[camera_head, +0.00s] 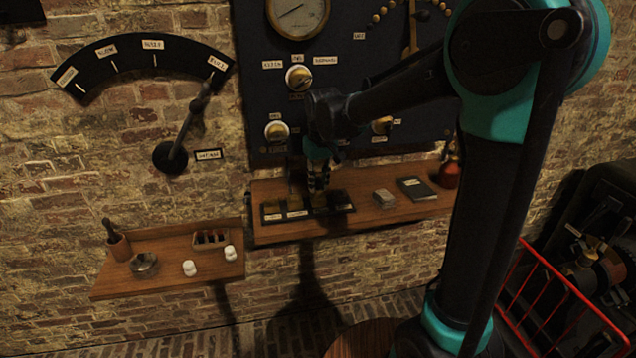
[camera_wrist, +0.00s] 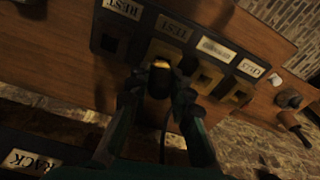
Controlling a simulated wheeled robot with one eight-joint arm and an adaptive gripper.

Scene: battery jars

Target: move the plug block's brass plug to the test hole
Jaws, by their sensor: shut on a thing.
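The plug block (camera_head: 283,216) is a dark block on the right wooden shelf, with labelled square holes in a row. In the wrist view, the block (camera_wrist: 205,63) shows upside-down labels, among them REST and TEST, and brass-rimmed holes. My gripper (camera_head: 318,187) is above the block's third position from the left. In the wrist view, my gripper (camera_wrist: 160,88) is shut on the plug (camera_wrist: 159,66), which has a dark body and a brass-coloured band. The plug is at the TEST position and covers its hole. I cannot tell whether its tip is in the hole or just above.
A stack of cards (camera_head: 384,198), a dark notebook (camera_head: 416,188) and a red bottle (camera_head: 449,174) stand on the same shelf (camera_head: 375,216). The dark panel (camera_head: 340,80) with knobs rises close behind. A lower shelf (camera_head: 120,284) at left holds small items.

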